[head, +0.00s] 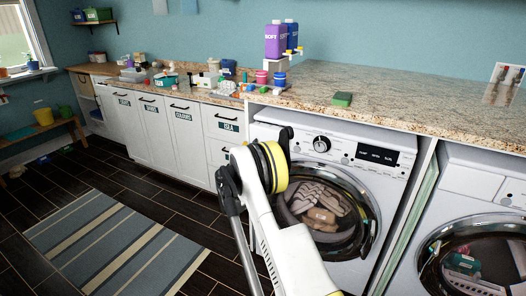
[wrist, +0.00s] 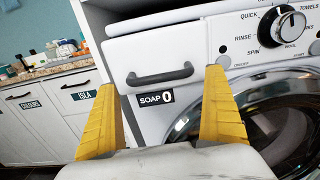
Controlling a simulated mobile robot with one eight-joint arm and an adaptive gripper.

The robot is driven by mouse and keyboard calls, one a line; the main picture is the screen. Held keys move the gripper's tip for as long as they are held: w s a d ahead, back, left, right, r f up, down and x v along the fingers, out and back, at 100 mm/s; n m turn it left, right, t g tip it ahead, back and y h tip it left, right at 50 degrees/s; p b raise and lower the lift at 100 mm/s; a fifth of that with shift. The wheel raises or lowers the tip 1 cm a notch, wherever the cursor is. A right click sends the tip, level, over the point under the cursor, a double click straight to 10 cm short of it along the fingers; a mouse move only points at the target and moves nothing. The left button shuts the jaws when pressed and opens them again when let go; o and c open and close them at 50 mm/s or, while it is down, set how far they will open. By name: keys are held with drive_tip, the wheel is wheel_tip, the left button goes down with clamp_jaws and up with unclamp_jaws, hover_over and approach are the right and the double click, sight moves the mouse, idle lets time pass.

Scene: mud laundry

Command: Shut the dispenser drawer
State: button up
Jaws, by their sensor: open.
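The dispenser drawer (wrist: 140,55) is the white front with a dark bar handle (wrist: 160,75) and a black SOAP label, at the washer's upper left. Its front seems to stand out from the washer, but I cannot tell how far. In the head view my arm hides most of it. My gripper (wrist: 161,80) is open and empty, its yellow fingers spread either side of the handle and label in the wrist view. I see no clear contact with the drawer. In the head view my gripper (head: 270,166) is in front of the washer's left side.
The washer (head: 335,160) has a dial, a display and a round door with laundry behind it. A second machine (head: 480,185) stands to the right. White cabinets (head: 150,128) run to the left. A stone counter (head: 400,95) lies above, and a striped rug (head: 115,245) covers floor.

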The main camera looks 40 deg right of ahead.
sight(259, 132)
drive_tip(key=shift+b+x, duration=0.3)
drive_tip(key=shift+x, duration=1.1)
drive_tip(key=shift+s, duration=0.1)
drive_tip(key=c, duration=1.2)
drive_tip(key=x, duration=0.4)
drive_tip(key=shift+d, duration=0.2)
drive_tip(key=shift+r, duration=0.1)
